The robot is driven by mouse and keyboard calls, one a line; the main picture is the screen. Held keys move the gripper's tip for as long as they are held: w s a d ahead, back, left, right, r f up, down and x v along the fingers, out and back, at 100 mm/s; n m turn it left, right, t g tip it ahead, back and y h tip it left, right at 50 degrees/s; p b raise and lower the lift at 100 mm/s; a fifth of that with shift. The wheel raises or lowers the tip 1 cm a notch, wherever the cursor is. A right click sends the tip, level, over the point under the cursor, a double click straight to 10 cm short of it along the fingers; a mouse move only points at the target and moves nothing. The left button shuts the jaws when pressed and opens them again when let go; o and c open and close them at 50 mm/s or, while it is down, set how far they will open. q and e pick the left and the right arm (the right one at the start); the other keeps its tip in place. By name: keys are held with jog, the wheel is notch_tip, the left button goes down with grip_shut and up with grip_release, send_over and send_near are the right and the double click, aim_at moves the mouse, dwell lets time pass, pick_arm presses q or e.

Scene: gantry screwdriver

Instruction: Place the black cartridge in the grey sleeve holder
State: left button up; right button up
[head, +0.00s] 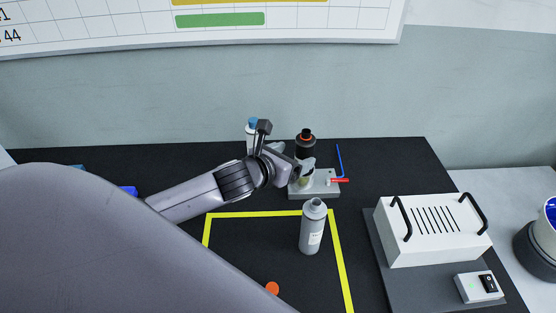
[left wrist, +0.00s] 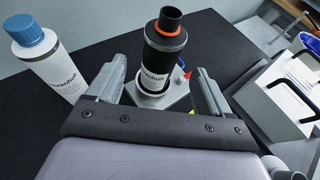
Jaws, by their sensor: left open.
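The black cartridge (head: 305,141) with an orange ring and a white label stands upright at the back of the table. In the left wrist view the cartridge (left wrist: 166,48) appears seated in the round grey sleeve of the holder (left wrist: 152,100). The grey sleeve holder's base (head: 325,189) shows in the head view, with the sleeve partly hidden by my gripper. My left gripper (head: 303,167) is open around the cartridge. In the left wrist view the fingers of the gripper (left wrist: 160,68) stand on either side, with visible gaps. My right gripper is not in view.
A blue-capped white bottle (left wrist: 42,62) stands to the left of the gripper. A grey bottle (head: 312,228) stands in front of the holder, inside yellow tape (head: 270,214). An orange item (head: 272,288) lies nearer. A white box with handles (head: 432,228) is at right.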

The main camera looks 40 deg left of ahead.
pick_arm(q)
jog(key=shift+v, duration=2.95)
